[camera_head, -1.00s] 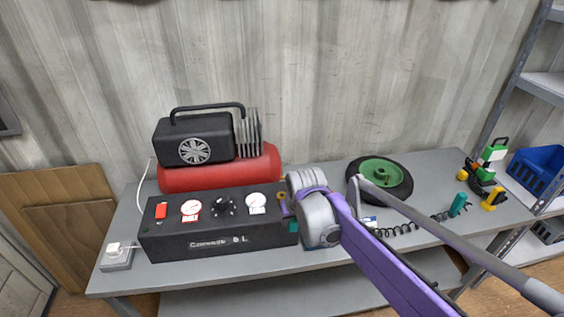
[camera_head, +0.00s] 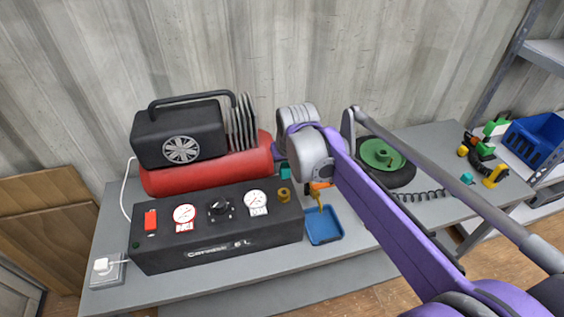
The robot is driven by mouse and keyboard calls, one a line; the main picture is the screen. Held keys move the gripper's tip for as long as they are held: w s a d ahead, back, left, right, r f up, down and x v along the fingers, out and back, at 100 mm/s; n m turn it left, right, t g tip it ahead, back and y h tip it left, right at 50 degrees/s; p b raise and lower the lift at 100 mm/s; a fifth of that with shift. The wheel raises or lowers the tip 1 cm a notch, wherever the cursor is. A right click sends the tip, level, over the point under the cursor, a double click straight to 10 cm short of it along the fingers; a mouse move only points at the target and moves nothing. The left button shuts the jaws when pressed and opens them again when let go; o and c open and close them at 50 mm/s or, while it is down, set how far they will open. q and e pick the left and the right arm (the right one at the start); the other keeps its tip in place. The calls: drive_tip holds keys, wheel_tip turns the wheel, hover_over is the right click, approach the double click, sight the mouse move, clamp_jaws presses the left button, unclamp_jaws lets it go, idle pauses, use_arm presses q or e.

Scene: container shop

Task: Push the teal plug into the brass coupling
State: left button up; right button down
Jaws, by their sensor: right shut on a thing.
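The brass coupling (camera_head: 284,195) stands on the right end of the black compressor panel (camera_head: 222,247). My right gripper (camera_head: 284,163) comes in from the right and is shut on the teal plug (camera_head: 285,174), which shows as a small teal patch under its fingers. The plug appears just above the coupling in the picture, apart from it. How high it is held is hard to tell. The fingertips are largely hidden by the gripper's own body. My left gripper is not in view.
A red tank (camera_head: 210,172) with a black motor stands behind the panel. A blue tray (camera_head: 324,227) lies right of the panel, with an orange and yellow tool at it. A wheel (camera_head: 390,160), a coiled black hose (camera_head: 425,196) and a small teal piece (camera_head: 467,178) lie farther right.

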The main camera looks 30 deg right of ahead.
sight(284, 175)
drive_tip(key=shift+s, duration=0.1)
drive_tip(key=shift+f, duration=0.35)
drive_tip(key=shift+f+b, duration=0.9)
drive_tip(key=shift+f, duration=0.5)
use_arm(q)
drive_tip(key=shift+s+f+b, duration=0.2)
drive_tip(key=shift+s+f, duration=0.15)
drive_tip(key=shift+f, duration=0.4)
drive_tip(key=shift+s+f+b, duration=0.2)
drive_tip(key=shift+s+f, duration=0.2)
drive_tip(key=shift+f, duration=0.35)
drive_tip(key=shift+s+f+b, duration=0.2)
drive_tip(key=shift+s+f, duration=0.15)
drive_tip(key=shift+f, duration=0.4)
use_arm(e)
drive_tip(key=shift+f, duration=1.15)
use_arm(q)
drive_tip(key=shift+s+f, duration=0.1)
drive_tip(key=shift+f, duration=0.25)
use_arm(e)
drive_tip(key=shift+f, duration=0.6)
drive_tip(key=shift+c, duration=2.2)
unclamp_jaws()
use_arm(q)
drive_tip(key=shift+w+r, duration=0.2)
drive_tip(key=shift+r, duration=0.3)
use_arm(e)
drive_tip(key=v, duration=1)
drive_tip(key=shift+r, duration=0.4)
drive_tip(key=shift+s+a, duration=0.1)
